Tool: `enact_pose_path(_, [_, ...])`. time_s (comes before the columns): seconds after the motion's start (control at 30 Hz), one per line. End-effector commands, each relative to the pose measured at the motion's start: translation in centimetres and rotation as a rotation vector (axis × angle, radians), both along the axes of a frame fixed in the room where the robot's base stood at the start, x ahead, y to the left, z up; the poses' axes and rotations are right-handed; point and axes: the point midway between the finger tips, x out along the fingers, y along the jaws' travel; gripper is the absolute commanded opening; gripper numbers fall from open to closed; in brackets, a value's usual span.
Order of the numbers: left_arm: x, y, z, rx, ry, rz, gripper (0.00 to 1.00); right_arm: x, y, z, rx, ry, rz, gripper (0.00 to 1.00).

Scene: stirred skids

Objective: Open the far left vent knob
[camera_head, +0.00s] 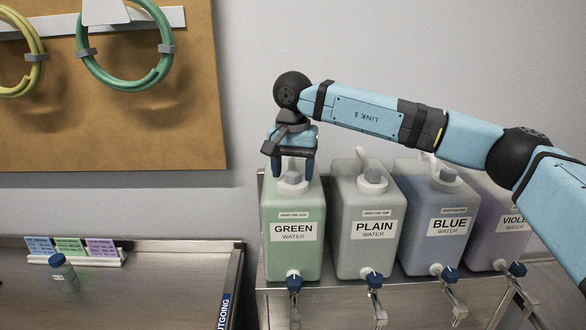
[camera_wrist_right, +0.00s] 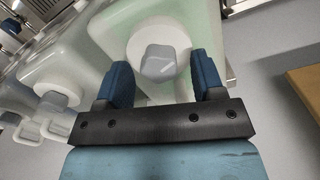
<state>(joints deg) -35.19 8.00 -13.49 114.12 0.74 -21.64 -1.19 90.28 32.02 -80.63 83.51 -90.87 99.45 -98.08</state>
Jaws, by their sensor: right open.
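The far left vent knob (camera_head: 292,178) is a grey knob on the white cap of the green water jug (camera_head: 281,256). In the right wrist view the knob (camera_wrist_right: 158,63) stands between the two blue fingers. My right gripper (camera_head: 293,168) points down over the jug's top, its fingers on either side of the knob. The right gripper (camera_wrist_right: 162,75) is open, with gaps between the fingers and the knob. My left gripper is not in view.
The plain (camera_head: 365,252), blue (camera_head: 433,245) and violet (camera_head: 487,200) water jugs stand to the right, with similar knobs and blue-handled taps. A small bottle (camera_head: 64,275) stands on the left table (camera_head: 150,290). Hoses hang on the brown board (camera_head: 150,140).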

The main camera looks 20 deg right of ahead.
Motion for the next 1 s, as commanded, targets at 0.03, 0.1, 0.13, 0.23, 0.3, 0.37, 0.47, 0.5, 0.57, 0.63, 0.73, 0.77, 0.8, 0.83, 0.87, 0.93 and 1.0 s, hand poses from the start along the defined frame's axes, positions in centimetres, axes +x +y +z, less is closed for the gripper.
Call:
enact_pose_path(0.03, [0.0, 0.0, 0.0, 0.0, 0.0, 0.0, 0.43, 0.0, 0.0, 0.1, 0.0, 0.0, 0.0, 0.62])
enact_pose_path(0.1, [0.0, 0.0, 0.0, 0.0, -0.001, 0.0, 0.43, 0.0, 0.0, 0.5, 0.0, -0.001, 0.0, 0.62])
enact_pose_path(0.13, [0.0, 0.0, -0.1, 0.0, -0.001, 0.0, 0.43, 0.0, 0.0, 0.8, 0.0, -0.001, 0.0, 0.62])
enact_pose_path(0.23, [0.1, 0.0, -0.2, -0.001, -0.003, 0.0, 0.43, 0.1, 0.0, 2.4, 0.0, -0.004, 0.0, 0.62])
enact_pose_path(0.3, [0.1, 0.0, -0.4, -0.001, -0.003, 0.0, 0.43, 0.0, 0.1, 3.9, 0.001, -0.004, 0.0, 0.62])
enact_pose_path(0.37, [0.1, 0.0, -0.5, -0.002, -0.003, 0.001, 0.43, 0.0, 0.1, 5.3, 0.001, -0.004, 0.0, 0.62])
enact_pose_path(0.47, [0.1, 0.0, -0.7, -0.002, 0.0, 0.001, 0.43, 0.0, 0.0, 7.7, 0.002, -0.005, -0.001, 0.62])
enact_pose_path(0.5, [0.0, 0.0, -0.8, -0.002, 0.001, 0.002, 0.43, 0.0, 0.1, 8.6, 0.001, -0.003, 0.0, 0.62])
enact_pose_path(0.57, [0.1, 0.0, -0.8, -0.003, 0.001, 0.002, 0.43, 0.0, 0.1, 9.9, 0.002, -0.003, 0.0, 0.62])
enact_pose_path(0.63, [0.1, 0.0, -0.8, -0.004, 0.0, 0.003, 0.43, 0.0, 0.0, 11.1, 0.001, -0.003, 0.0, 0.62])
enact_pose_path(0.73, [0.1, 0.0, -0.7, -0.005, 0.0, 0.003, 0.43, 0.0, 0.0, 12.6, 0.0, -0.002, 0.0, 0.62])
enact_pose_path(0.77, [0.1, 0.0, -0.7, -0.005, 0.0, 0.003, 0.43, 0.0, 0.0, 12.9, 0.0, -0.001, 0.0, 0.62])
enact_pose_path(0.8, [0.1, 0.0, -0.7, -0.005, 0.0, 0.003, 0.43, 0.0, 0.0, 13.2, 0.0, -0.001, 0.0, 0.62])
enact_pose_path(0.83, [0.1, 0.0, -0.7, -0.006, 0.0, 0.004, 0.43, 0.0, 0.0, 13.4, 0.001, -0.001, 0.0, 0.62])
enact_pose_path(0.87, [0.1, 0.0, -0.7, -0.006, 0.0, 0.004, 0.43, 0.0, 0.0, 13.5, 0.001, -0.001, 0.0, 0.62])
enact_pose_path(0.93, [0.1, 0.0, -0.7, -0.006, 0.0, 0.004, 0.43, 0.0, 0.0, 13.8, 0.0, 0.0, 0.0, 0.62])
enact_pose_path(1.0, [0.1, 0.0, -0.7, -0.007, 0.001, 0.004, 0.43, 0.0, 0.0, 13.8, 0.0, 0.0, 0.0, 0.62])
